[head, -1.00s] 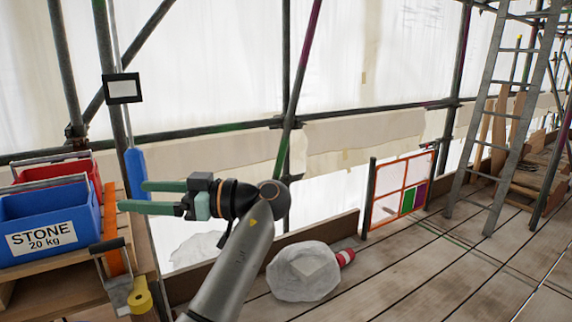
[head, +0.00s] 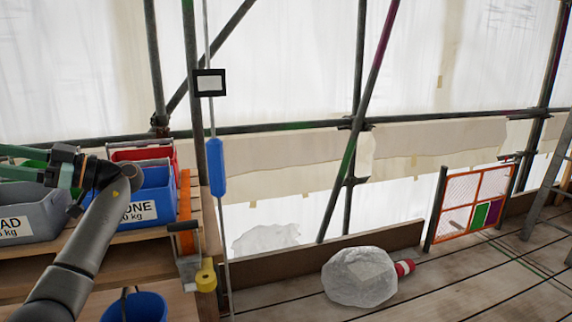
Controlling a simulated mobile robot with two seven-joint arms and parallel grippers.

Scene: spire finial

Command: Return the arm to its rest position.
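My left gripper (head: 18,162) is at the left edge of the head view, on an arm that rises from the bottom left corner. Its two green fingers point left and stand apart, with a gap between them. The fingertips run out of the picture. I see nothing held between the fingers. The gripper is in front of or over the grey bin (head: 40,212), whose label is partly hidden; I cannot tell the height between them. My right gripper is not in view.
A blue bin (head: 158,190) labelled STONE and a red bin (head: 165,153) stand beside the grey one on a wooden rack (head: 120,262). A blue bucket (head: 140,308) is below. A blue weight (head: 216,168) hangs on a line. A wrapped bundle (head: 358,278) lies on the planks.

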